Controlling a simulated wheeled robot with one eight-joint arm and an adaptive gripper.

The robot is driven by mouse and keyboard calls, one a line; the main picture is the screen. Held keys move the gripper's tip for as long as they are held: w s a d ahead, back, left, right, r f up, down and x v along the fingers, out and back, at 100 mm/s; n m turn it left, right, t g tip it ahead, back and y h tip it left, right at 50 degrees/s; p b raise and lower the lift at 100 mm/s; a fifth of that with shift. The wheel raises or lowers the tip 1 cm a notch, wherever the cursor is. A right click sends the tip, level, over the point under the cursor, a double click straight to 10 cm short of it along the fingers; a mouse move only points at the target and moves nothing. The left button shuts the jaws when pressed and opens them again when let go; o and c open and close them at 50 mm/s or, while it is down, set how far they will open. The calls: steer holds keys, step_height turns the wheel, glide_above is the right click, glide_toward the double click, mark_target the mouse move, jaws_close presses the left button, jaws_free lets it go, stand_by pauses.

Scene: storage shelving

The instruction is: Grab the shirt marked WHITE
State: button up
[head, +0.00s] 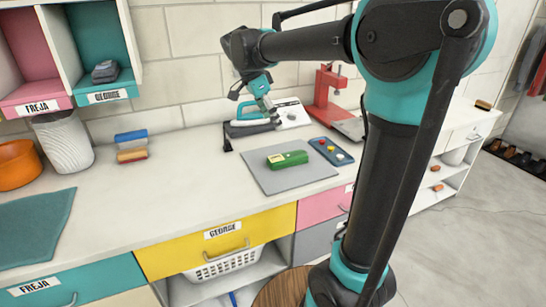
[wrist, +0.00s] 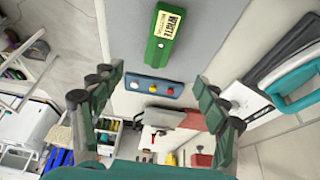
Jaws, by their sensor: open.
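No shirt marked WHITE can be made out. The label that reads WHITE, with a smaller line below it, is on a green block (wrist: 160,38) at the top middle of the wrist view. In the head view this green block (head: 290,158) lies on a grey mat (head: 265,182) on the counter. My gripper (head: 265,108) is above the back of the counter, behind and left of the block, apart from it. In the wrist view my gripper (wrist: 160,97) has its fingers spread wide with nothing between them.
A teal-handled tool (wrist: 285,85) is close to my gripper. A blue panel with coloured buttons (head: 331,151) lies right of the mat, with a red press (head: 328,88) behind. Dark garments (head: 531,55) hang far right.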

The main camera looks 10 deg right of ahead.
glide_above(287, 156)
steer(key=a, duration=0.3)
steer(key=f, duration=1)
steer(key=shift+s+d, duration=0.15)
steer(key=shift+d, duration=0.1)
steer(key=shift+s+x, duration=0.15)
steer(key=shift+x, duration=1.35)
steer(key=shift+s+x, duration=0.15)
steer(key=shift+x, duration=1.3)
steer(key=shift+w+d, duration=0.1)
steer(key=c, duration=1.3)
steer(key=shift+r, duration=0.1)
